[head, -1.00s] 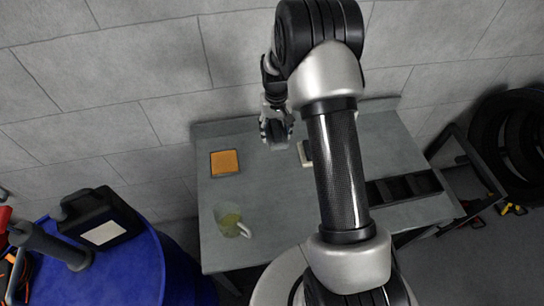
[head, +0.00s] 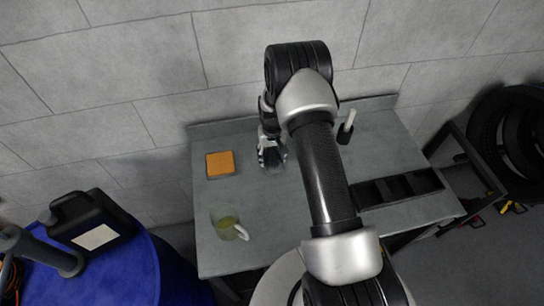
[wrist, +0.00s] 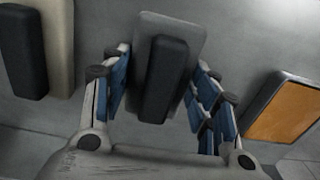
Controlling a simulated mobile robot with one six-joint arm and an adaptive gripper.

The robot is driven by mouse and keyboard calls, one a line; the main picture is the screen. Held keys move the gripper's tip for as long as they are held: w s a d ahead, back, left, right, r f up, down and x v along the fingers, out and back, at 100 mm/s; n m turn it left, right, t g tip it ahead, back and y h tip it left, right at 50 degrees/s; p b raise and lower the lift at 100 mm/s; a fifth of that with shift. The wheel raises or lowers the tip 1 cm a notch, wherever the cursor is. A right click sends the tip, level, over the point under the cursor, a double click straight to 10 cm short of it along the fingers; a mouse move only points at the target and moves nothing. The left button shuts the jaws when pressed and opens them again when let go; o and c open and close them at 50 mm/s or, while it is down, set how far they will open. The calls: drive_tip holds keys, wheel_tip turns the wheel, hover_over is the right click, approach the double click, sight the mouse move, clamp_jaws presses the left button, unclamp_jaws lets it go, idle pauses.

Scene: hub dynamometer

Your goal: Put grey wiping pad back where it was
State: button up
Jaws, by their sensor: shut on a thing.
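The grey wiping pad (wrist: 185,30) is a flat grey block with a black handle (wrist: 165,80) in the wrist view. My gripper (wrist: 158,88) has its blue-padded fingers on both sides of the handle, shut on the pad. In the head view my gripper (head: 271,153) is low over the back of the grey table (head: 290,215), right of the orange pad. The grey pad is mostly hidden there by the fingers. I cannot tell whether it touches the table.
An orange pad (head: 220,163) lies to the left. A cream pad with a black handle (head: 350,119) is to the right, partly behind my arm. A glass mug (head: 229,226) stands at the front left. A dark compartment tray (head: 399,188) is at the right. A wall rises behind.

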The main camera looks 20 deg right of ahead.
drive_tip(key=shift+f, duration=0.15)
drive_tip(key=o, duration=1)
drive_tip(key=shift+o, duration=0.2)
